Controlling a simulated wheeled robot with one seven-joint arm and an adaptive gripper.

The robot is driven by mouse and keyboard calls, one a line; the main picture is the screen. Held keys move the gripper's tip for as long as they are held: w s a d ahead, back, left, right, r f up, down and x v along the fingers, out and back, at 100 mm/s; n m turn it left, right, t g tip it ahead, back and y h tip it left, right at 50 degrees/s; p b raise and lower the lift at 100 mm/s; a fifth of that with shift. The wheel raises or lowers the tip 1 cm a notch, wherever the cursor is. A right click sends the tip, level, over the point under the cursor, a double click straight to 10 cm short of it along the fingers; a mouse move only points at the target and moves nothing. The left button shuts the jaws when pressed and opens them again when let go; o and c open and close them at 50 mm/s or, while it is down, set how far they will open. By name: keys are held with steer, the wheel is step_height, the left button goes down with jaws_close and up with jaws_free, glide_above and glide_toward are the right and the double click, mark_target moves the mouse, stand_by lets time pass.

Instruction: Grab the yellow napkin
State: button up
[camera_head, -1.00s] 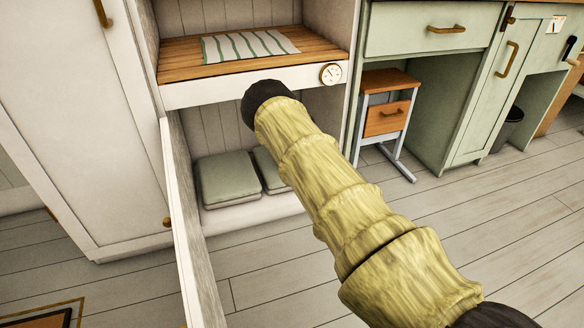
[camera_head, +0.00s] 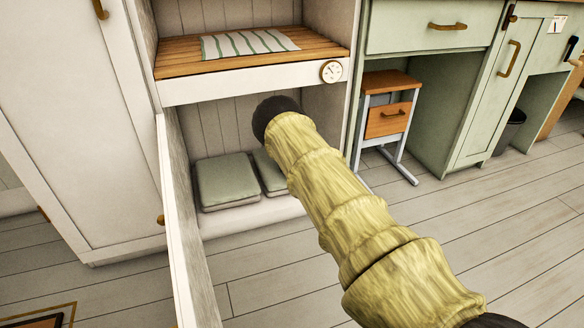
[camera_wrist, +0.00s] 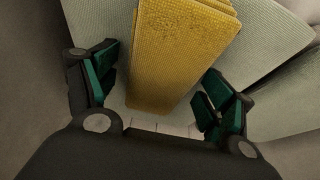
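The yellow napkin (camera_wrist: 180,55) shows in the wrist view as a folded, textured stack with layered edges. It runs from the top of the picture down between the two fingers of my gripper (camera_wrist: 158,88). The dark fingers with green pads stand apart, one on each side of the napkin, with small gaps beside it. Whether the napkin is at fingertip depth or just beyond is hard to tell. In the head view my arm reaches into the lower compartment of the open shelving; the fingers and the napkin are hidden there.
Grey-green cushions (camera_head: 228,180) lie on the lower shelf. Pale grey-green surfaces flank the napkin in the wrist view. A wooden shelf (camera_head: 190,65) with a striped cloth (camera_head: 250,43) is above. An open door (camera_head: 180,225) stands at the left.

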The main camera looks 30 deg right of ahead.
steer(key=c, duration=1.1)
